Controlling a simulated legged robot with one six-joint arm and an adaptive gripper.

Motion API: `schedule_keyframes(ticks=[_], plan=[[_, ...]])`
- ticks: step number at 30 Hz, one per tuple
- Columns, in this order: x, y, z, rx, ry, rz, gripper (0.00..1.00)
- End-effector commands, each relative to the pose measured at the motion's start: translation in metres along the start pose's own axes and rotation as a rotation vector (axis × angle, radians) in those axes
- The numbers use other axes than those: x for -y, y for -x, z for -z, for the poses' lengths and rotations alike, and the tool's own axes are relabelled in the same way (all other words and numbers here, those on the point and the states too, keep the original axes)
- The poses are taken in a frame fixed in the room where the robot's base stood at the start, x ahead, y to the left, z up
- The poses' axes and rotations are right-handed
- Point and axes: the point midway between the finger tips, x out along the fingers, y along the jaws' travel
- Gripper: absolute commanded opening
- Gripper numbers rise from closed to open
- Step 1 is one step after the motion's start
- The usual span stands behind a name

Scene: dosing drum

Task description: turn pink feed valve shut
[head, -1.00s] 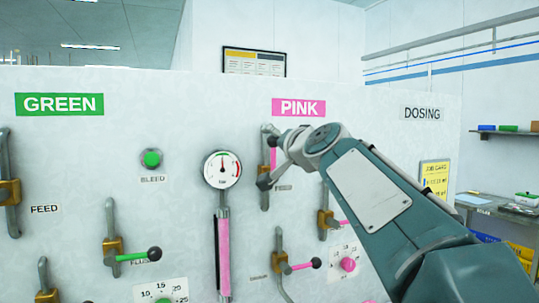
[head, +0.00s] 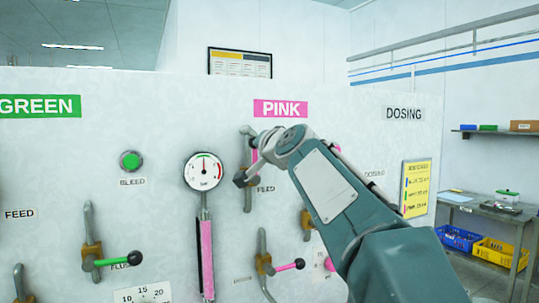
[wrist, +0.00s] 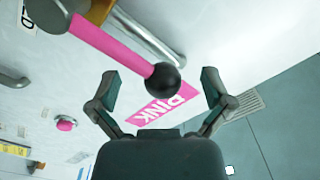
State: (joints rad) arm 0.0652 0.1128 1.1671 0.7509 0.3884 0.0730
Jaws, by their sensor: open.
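The pink feed valve (head: 247,135) is on the panel below the PINK sign, with a FEED label beside it. My arm hides much of it in the head view. In the wrist view its pink lever (wrist: 112,46) runs roughly parallel to the metal pipe and ends in a black ball knob (wrist: 163,80). My gripper (wrist: 160,76) is open, with a finger to either side of the knob in the picture. I cannot tell how far the knob is from the fingers in depth.
A gauge (head: 203,171) with a pink tube is left of the valve. Another pink-handled valve (head: 288,266) sits below. A green-handled valve (head: 112,260) is at lower left. A table (head: 489,207) and yellow bin (head: 499,253) stand at the right.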

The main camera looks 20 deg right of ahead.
Motion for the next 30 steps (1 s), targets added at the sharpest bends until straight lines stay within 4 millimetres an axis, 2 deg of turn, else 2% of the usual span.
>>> schedule_keyframes(ticks=[11,30], plan=[[-0.011,0.000,0.001,0.000,0.000,0.000,1.00],[-0.037,-0.001,0.015,0.002,-0.001,-0.004,1.00]])
